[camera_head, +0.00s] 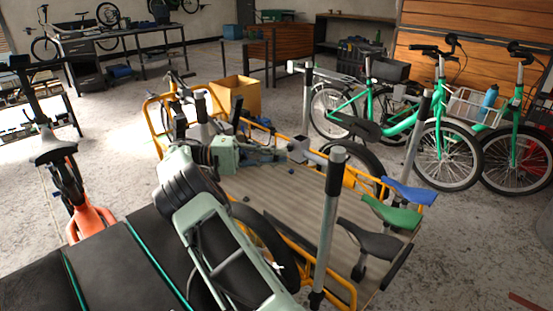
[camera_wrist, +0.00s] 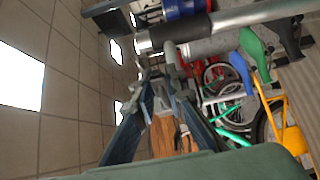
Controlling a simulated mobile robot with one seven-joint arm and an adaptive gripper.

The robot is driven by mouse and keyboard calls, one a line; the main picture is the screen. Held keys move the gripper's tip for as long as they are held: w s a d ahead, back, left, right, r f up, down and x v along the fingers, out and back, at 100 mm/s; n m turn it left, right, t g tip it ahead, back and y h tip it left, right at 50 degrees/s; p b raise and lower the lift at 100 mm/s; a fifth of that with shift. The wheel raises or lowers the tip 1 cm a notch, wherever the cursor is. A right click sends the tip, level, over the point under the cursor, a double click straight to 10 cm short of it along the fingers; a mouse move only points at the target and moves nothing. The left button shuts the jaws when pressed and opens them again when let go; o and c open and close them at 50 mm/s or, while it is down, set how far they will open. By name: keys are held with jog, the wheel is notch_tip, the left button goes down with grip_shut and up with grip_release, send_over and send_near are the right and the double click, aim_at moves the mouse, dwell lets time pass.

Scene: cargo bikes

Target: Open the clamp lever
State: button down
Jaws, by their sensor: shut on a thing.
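A silver repair-stand post (camera_head: 329,215) rises at the near edge of the cargo bike's flat bed, with a grey clamp (camera_head: 308,151) near its top. My gripper (camera_head: 284,156) reaches in from the left, its fingertips against the clamp's left end. In the wrist view my gripper (camera_wrist: 165,82) has its fingers drawn together at the tips around a small grey part, the clamp lever (camera_wrist: 170,54). The post (camera_wrist: 262,13) and the clamp (camera_wrist: 205,46) lie just beyond the tips. The fingers hide much of the lever, so its exact angle is unclear.
The orange-railed cargo bed (camera_head: 285,195) lies below my arm. Blue (camera_head: 410,192), green (camera_head: 391,213) and black (camera_head: 368,240) saddles stand to the post's right. A cardboard box (camera_head: 236,95) and green bikes (camera_head: 405,120) are behind. Another post (camera_head: 307,97) stands beyond the clamp.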

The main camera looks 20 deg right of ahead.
jog(key=shift+w+a+g, duration=0.1)
jog(key=shift+w+g, duration=0.05)
jog(key=shift+g, duration=0.15)
dwell(0.4)
jog(key=c, duration=1.9)
grip_release()
jog(key=shift+c, duration=0.2)
jog(key=shift+r, duration=0.1)
